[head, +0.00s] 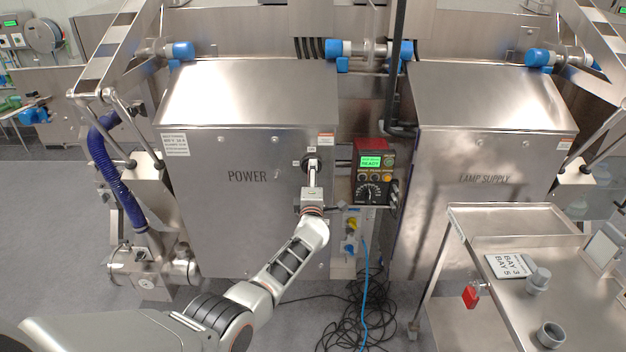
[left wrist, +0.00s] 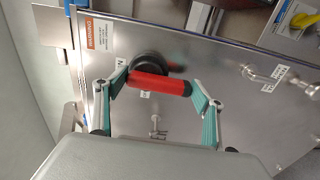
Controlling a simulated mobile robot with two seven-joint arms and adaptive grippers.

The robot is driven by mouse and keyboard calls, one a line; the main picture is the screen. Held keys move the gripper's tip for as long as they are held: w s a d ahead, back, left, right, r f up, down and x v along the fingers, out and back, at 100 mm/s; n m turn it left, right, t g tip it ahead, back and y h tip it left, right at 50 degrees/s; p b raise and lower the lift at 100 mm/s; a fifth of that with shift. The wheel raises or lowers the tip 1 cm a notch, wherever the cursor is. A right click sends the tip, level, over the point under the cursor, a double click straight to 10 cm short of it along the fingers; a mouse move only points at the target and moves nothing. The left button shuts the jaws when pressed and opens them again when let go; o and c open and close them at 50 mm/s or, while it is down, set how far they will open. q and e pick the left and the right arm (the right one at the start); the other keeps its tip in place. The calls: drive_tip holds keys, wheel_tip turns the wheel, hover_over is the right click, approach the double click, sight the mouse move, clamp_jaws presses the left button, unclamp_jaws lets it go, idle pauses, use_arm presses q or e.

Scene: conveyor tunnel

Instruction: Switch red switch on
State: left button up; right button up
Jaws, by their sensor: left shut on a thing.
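The red switch (left wrist: 160,83) is a red bar handle on a round black base (left wrist: 150,64), on the metal POWER cabinet. In the left wrist view the bar lies nearly level, its right end slightly lower. My left gripper (left wrist: 160,85) is shut on the bar, one green-grey finger at each end. It also shows in the head view (head: 313,178), straight in front of the switch. Small labels around the base are partly covered and unreadable.
A black control box (head: 373,175) with a green READY display is right of the switch. A LAMP SUPPLY cabinet (head: 484,165) stands further right. A metal cart (head: 462,232) is at front right. Loose black cables (head: 358,312) lie on the floor below the gap.

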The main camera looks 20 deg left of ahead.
use_arm(q)
drive_tip(key=o, duration=1.6)
